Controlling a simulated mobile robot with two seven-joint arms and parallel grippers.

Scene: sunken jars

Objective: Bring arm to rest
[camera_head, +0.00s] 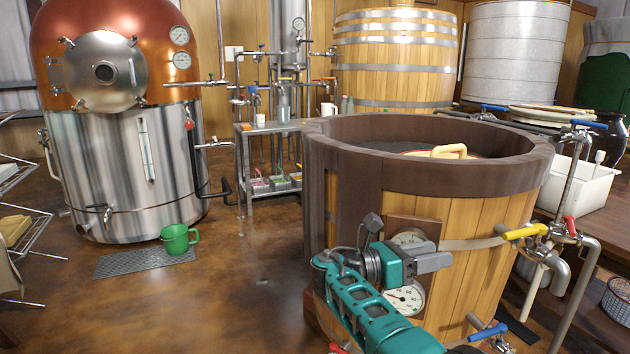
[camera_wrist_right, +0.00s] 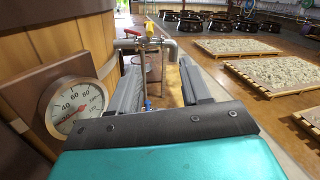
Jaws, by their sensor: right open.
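My right arm (camera_head: 365,307), teal and dark grey, reaches up from the bottom in front of the large wooden vat (camera_head: 475,235). My right gripper (camera_head: 447,253) is beside the vat's outer wall, close to its dial gauges, with its fingers pointing right. In the right wrist view the two grey fingers of the right gripper (camera_wrist_right: 162,82) stand apart with nothing held between them. Pipes with a red-handled valve (camera_wrist_right: 149,29) show beyond the fingertips. My left gripper is not in view.
A round gauge (camera_wrist_right: 76,104) on the vat is left of the gripper. Yellow (camera_head: 525,231) and blue (camera_head: 487,331) valve handles stick out at the right. A white basin (camera_head: 580,185) sits on the right counter.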

